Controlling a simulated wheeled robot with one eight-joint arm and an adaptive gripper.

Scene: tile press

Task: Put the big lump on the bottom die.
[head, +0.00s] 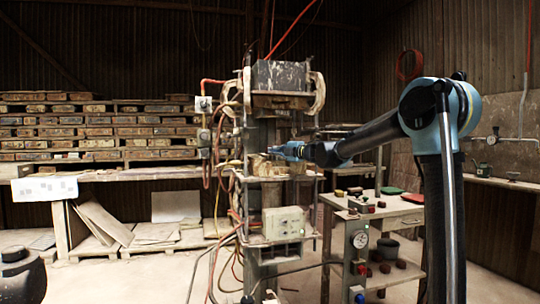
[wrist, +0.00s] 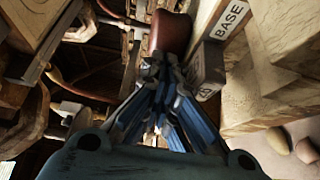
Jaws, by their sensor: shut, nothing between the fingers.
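My gripper (head: 274,151) reaches in from the right at mid height of the press. In the wrist view its blue fingers (wrist: 160,68) are together with nothing held. A smooth reddish-brown mass (wrist: 171,31) shows just beyond the fingertips; it looks like clay, but I cannot tell for sure that it is the big lump. A pale block lettered BASE (wrist: 229,19) is to the right of it, with a smaller grey-brown block (wrist: 207,68) below. In the head view the bottom die is hard to make out among the pale parts near my gripper.
The press (head: 280,80) stands mid-picture with hoses and cables on its left. A side table (head: 385,206) with a gauge and small coloured items stands right of it. Two tan rounded pieces (wrist: 279,141) lie at right in the wrist view. Shelves of tiles (head: 90,130) are at back left.

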